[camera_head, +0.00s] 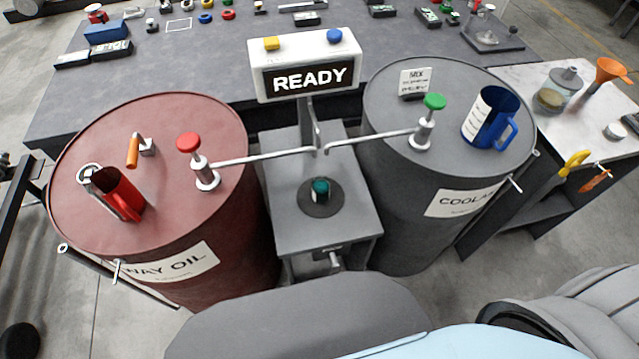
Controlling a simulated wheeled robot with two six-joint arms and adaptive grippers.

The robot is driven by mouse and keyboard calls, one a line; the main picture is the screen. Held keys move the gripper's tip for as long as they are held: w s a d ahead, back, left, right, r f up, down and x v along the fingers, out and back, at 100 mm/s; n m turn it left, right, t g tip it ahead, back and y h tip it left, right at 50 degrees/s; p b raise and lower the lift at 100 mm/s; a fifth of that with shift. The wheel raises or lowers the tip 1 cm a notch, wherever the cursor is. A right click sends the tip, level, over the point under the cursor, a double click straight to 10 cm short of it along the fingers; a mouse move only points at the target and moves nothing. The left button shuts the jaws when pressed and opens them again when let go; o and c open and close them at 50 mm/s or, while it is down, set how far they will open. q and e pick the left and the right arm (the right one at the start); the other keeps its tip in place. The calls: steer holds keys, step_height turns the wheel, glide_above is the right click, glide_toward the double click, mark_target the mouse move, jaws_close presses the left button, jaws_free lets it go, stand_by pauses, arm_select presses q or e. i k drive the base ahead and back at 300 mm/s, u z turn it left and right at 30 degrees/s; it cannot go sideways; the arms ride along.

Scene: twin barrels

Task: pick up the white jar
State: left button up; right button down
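A small white round container (615,131), which may be the white jar, sits on the light-topped side bench at the right. It is too small to make out its lid or label. No other white jar shows. Neither of my grippers is in view.
An orange funnel (610,69) stands near the jars on the side bench (580,125). A red barrel (85,215) and a grey barrel (395,215) flank a grey stand (345,215) with a READY sign (345,46). A blue jug (485,125) is on the grey barrel.

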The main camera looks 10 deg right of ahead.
mark_target(321, 185)
steer(key=u, duration=1.65)
steer(key=k, duration=1.3)
steer(key=z, duration=2.25)
steer(key=i, duration=0.5)
steer(key=z, duration=0.1)
